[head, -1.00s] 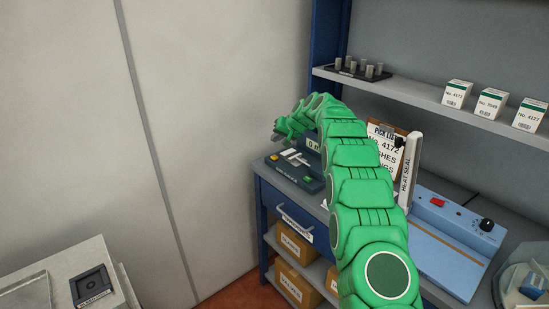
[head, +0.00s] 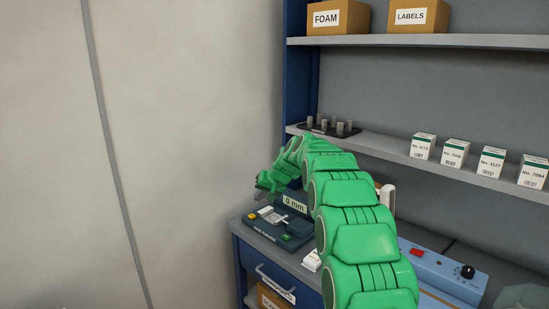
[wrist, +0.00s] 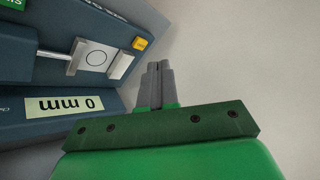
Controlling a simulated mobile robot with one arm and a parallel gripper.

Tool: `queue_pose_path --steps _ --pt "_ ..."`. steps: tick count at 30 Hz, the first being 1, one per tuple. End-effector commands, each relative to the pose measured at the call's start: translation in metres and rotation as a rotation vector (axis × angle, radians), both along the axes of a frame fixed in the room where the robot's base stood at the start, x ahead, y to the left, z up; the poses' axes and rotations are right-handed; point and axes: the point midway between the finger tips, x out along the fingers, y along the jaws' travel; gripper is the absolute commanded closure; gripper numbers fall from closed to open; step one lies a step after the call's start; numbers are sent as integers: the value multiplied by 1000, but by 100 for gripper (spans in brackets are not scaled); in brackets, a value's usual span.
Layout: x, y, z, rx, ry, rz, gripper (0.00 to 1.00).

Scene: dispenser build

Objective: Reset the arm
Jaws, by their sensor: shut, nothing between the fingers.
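My green arm reaches from the lower right of the head view toward the left end of the workbench. My gripper (head: 262,186) is at its far end, above and to the left of a dark device with a "0 mm" display (head: 285,229). In the wrist view my gripper (wrist: 158,66) has its grey fingers together with nothing between them. The same device (wrist: 60,65) shows at the left of the wrist view, with a yellow button and a round-marked plate. The fingers appear apart from it.
A shelf (head: 380,153) above the bench holds a rack of grey pegs (head: 330,127) and several white boxes (head: 454,152). A blue machine (head: 445,272) with a red switch stands to the right, partly behind my arm. Plain wall (head: 180,130) fills the left.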

Motion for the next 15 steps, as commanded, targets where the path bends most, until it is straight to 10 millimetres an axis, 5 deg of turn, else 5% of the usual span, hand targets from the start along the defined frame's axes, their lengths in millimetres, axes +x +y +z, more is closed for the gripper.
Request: queue_pose_path --steps 15 --pt "-107 -40 41 -96 111 -4 100"
